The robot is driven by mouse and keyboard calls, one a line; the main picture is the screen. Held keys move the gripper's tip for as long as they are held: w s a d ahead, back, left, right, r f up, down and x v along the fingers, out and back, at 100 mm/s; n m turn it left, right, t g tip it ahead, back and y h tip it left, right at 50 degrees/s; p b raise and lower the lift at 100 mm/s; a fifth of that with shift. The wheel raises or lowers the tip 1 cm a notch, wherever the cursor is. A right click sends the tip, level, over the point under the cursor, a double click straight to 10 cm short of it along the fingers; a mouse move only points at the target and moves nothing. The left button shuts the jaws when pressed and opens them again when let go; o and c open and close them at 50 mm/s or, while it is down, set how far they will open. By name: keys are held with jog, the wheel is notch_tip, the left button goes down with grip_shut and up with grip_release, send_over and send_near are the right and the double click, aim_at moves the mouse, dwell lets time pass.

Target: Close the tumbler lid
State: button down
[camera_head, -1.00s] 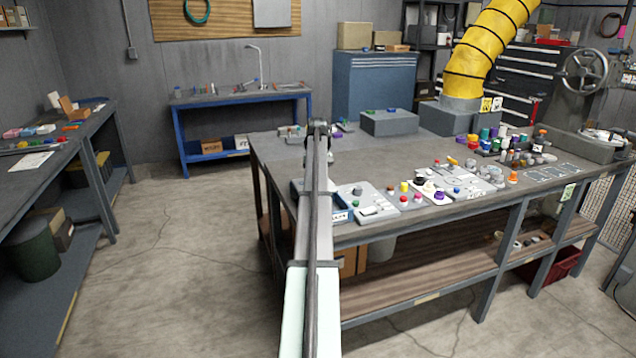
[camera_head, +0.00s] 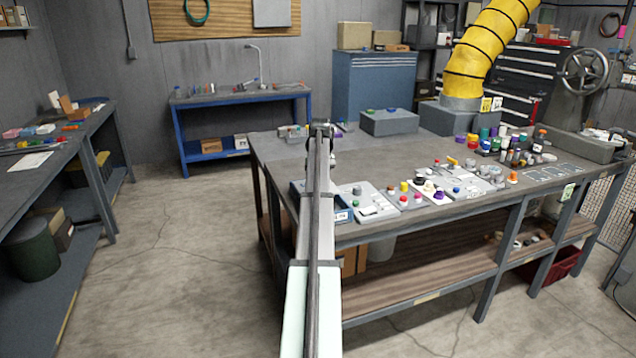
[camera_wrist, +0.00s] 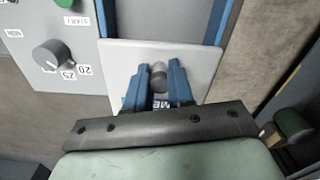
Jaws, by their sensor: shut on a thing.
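In the wrist view, a pale, flat lid plate (camera_wrist: 205,62) lies between blue edges, with a short grey knob (camera_wrist: 158,76) standing on it. My gripper (camera_wrist: 158,80) has its two blue fingers shut on this knob. I cannot tell how far open the lid is.
A grey control panel (camera_wrist: 60,50) with a dial and a green button sits left of the lid in the wrist view. In the head view, several coloured knobs and bottles crowd the bench (camera_head: 400,160) to the right.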

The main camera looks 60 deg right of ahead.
jog(key=s+a, duration=0.7)
jog(key=shift+s+a, duration=0.3)
jog(key=shift+s, duration=0.05)
jog(key=c, duration=1.3)
grip_release()
jog(key=o, duration=0.3)
notch_tip(320, 180, up, 14)
jog(key=shift+f, duration=0.1)
